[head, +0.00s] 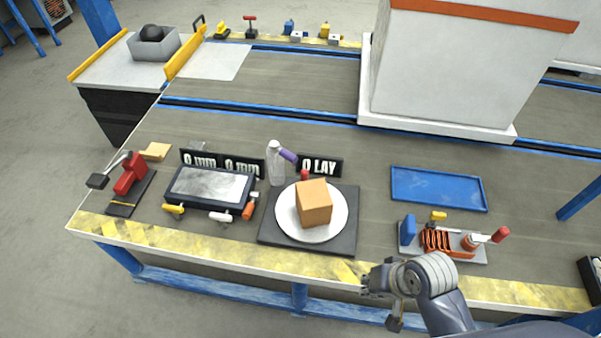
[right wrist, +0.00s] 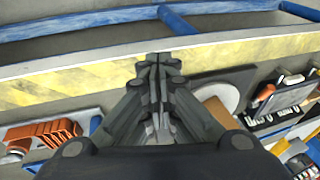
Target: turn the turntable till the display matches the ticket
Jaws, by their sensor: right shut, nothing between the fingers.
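The turntable is a white round plate (head: 338,222) on a dark square base (head: 283,235). An orange-brown box (head: 314,203) sits on the plate, and a small red-topped piece (head: 304,175) shows just behind it. Dark display plates stand behind, reading "0 mm" (head: 200,160), "0 mm" (head: 243,167) and "0 LAY" (head: 320,167). I cannot make out which thing is the ticket. My right gripper (head: 372,283) is shut and empty, at the front table edge, right of and nearer than the turntable. In the right wrist view its fingertips (right wrist: 155,62) are together over the yellow edge strip. My left gripper is not in view.
A grey-screened panel (head: 208,187) with coloured handles lies left of the turntable. A clear bottle (head: 275,165) stands behind it. A rack with orange coils (head: 436,240) and a blue tray (head: 438,188) are at the right. A white column (head: 450,70) stands at the back.

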